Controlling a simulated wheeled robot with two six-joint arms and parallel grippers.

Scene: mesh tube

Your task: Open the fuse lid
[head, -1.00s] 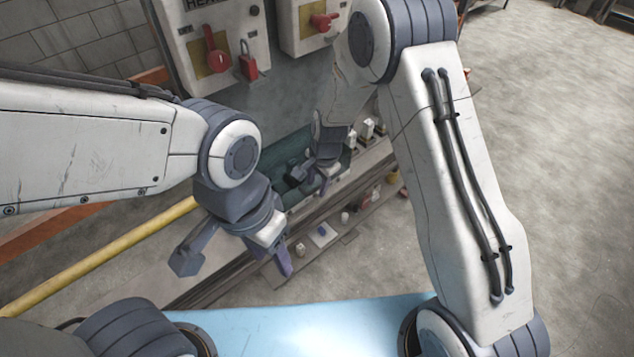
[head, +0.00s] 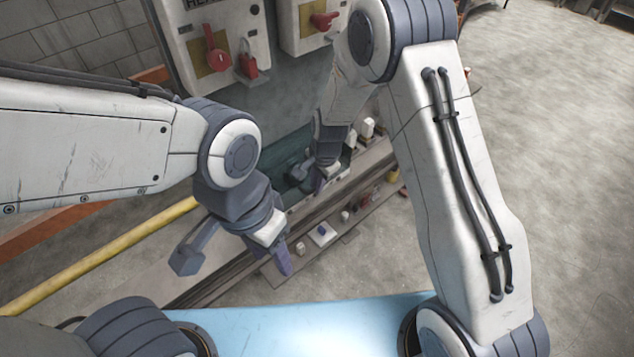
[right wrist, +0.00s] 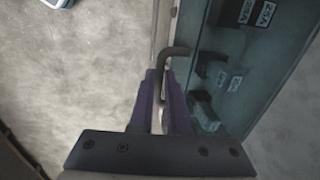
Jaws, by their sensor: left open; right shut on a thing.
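The fuse lid is a teal see-through panel (right wrist: 265,75) in the right wrist view, with labelled fuses showing behind it. It shows small and partly hidden behind my right gripper in the head view (head: 284,158). A dark bent handle (right wrist: 176,52) stands at the lid's left edge. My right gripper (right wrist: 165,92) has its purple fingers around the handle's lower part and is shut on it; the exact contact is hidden. In the head view this gripper (head: 310,175) is at the lid. I cannot tell how far the lid is open. My left gripper (head: 235,264) is open and empty, nearer to me.
Grey switch boxes with red handles (head: 216,55) and a red padlock (head: 248,66) are above the lid. A narrow shelf with small parts (head: 322,235) runs below. A yellow pipe (head: 100,255) lies at left. Open concrete floor (head: 560,150) is at right.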

